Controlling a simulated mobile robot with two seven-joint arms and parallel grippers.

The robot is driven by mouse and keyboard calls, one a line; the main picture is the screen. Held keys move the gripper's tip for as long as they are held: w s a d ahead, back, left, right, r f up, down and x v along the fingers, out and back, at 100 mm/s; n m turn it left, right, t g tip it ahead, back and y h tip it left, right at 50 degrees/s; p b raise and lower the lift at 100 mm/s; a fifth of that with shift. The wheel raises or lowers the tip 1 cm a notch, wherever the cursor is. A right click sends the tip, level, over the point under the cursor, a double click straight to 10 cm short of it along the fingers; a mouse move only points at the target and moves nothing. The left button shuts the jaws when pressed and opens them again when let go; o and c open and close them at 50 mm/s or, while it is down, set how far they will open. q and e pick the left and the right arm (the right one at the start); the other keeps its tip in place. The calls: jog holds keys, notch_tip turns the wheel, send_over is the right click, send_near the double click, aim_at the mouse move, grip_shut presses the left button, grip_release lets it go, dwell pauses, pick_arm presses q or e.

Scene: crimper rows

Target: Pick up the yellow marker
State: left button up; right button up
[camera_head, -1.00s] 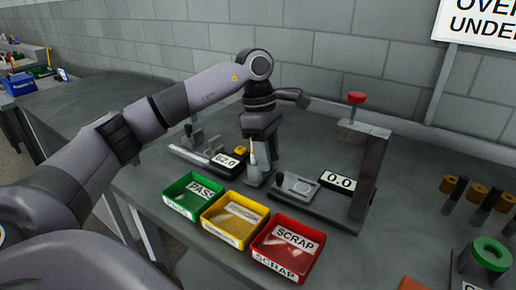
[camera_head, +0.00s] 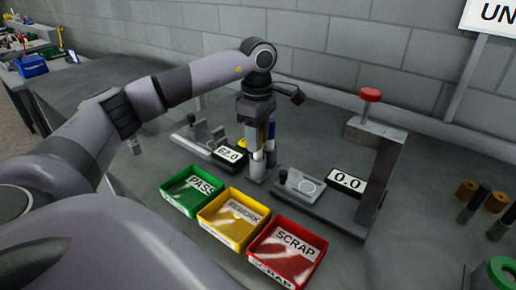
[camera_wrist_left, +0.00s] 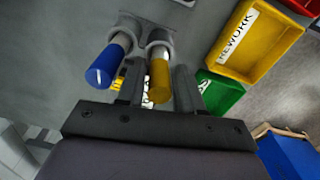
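The yellow marker (camera_wrist_left: 159,80) stands in a grey holder (camera_wrist_left: 150,28), beside the blue marker (camera_wrist_left: 106,66), in the left wrist view. My left gripper (camera_wrist_left: 158,76) is open, with one finger on each side of the yellow marker. One finger passes between the two markers. I see small gaps beside the yellow marker. My right gripper is not in view.
Green (camera_head: 193,211), yellow (camera_head: 233,238) and red (camera_head: 287,276) trays stand in front of the holder. A gauge reading 62.0 (camera_head: 230,154) is close on the left. A stand with a red knob (camera_head: 370,95) and a 0.0 display (camera_head: 346,181) is on the right.

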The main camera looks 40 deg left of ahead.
pick_arm(q)
jog(key=shift+f, duration=0.65)
grip_shut()
jog(key=shift+r, duration=0.1)
